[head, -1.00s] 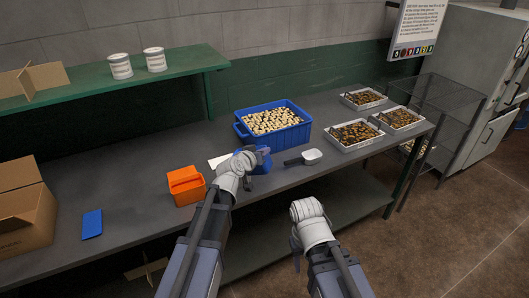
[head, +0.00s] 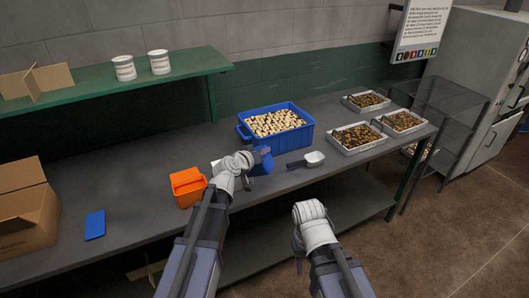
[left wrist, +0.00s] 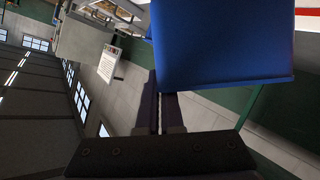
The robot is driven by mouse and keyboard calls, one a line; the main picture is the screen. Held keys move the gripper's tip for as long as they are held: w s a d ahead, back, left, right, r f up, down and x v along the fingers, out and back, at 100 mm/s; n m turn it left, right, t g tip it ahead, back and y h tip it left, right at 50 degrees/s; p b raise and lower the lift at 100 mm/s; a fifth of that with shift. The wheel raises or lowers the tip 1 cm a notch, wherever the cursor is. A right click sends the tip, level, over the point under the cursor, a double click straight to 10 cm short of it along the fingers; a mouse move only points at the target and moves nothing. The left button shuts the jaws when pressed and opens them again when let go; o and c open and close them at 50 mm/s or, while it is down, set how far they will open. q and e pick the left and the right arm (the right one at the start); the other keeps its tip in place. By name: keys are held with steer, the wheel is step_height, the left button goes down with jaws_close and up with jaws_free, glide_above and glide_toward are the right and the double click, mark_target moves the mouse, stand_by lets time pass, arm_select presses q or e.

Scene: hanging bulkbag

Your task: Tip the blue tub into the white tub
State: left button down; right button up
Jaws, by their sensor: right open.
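A small blue tub (head: 263,161) is at my left gripper (head: 254,158), just in front of the big blue crate. It looks tilted, and its contents do not show. In the left wrist view the blue tub (left wrist: 222,45) fills the upper right, against the closely spaced fingers (left wrist: 160,112). A pale thing (head: 216,166) shows beside my left wrist, mostly hidden by it; I cannot tell if it is the white tub. My right gripper (head: 311,214) is open and empty in front of the bench; its fingertips are hard to see.
The big blue crate (head: 302,138) holds many cream pieces. An orange bin (head: 188,187) stands left of my left wrist, and a white scoop (head: 313,159) lies to the right. White trays (head: 349,151) of brown pieces are at the right. Two white cans (head: 124,68) stand on the shelf.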

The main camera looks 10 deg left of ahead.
mark_target(274, 162)
arm_select(q)
steer(key=shift+w+a+r+n+h, duration=0.1)
steer(key=shift+a+r+n+h, duration=0.2)
steer(key=shift+r, duration=0.05)
stand_by(0.3)
steer(key=shift+w+a+r+n+h, duration=0.1)
steer(key=shift+a+r+n+h, duration=0.2)
steer(key=shift+a+n, duration=0.2)
steer(key=shift+w+a+r+n+h, duration=0.1)
steer(key=shift+a+r+n+h, duration=0.2)
steer(key=shift+a+n, duration=0.2)
stand_by(0.7)
steer(key=shift+w+a+r+n+t+h+b, duration=0.15)
steer(key=shift+a+n+t+h+b, duration=0.15)
steer(key=shift+a+n+h+b, duration=0.5)
stand_by(0.9)
steer(key=shift+a+y+p, duration=0.15)
steer(key=shift+y+p, duration=0.15)
